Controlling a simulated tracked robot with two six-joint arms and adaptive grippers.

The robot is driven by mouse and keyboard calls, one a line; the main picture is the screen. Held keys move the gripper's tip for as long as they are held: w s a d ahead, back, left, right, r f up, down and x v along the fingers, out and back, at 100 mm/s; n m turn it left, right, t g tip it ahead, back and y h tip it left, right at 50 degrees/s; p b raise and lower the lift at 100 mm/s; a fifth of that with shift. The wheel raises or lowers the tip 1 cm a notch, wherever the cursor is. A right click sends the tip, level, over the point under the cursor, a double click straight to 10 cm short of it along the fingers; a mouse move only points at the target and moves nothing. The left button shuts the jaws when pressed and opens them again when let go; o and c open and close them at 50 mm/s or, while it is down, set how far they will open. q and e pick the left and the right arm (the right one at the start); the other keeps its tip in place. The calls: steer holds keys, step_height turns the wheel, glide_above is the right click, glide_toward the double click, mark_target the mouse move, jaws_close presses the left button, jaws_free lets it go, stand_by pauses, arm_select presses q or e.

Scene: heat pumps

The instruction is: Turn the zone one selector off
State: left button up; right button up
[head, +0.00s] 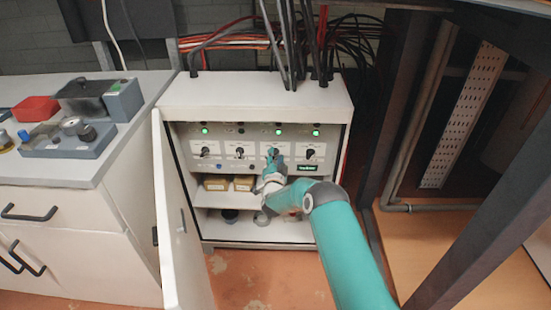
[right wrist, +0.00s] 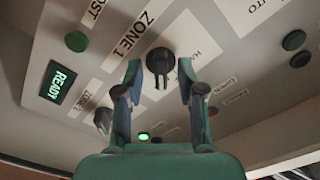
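The zone one selector is a black rotary knob (right wrist: 160,61) on the pale panel, beside a label reading ZONE 1 (right wrist: 132,36) in the right wrist view. Its pointer bar faces down in that view, toward my gripper. My right gripper (right wrist: 160,70) has its two fingers apart, one on each side of the knob; I cannot tell whether they touch it. In the head view my right gripper (head: 273,166) is at the third selector from the left and hides most of it. My left gripper is not in view.
The white cabinet (head: 255,95) stands with its door (head: 175,215) swung open to the left. Other selectors (head: 239,152) and green lamps sit in the same row. A READY display (right wrist: 58,82) is lit. A workbench (head: 110,190) stands left; a dark metal frame stands right.

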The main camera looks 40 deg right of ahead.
jaws_close()
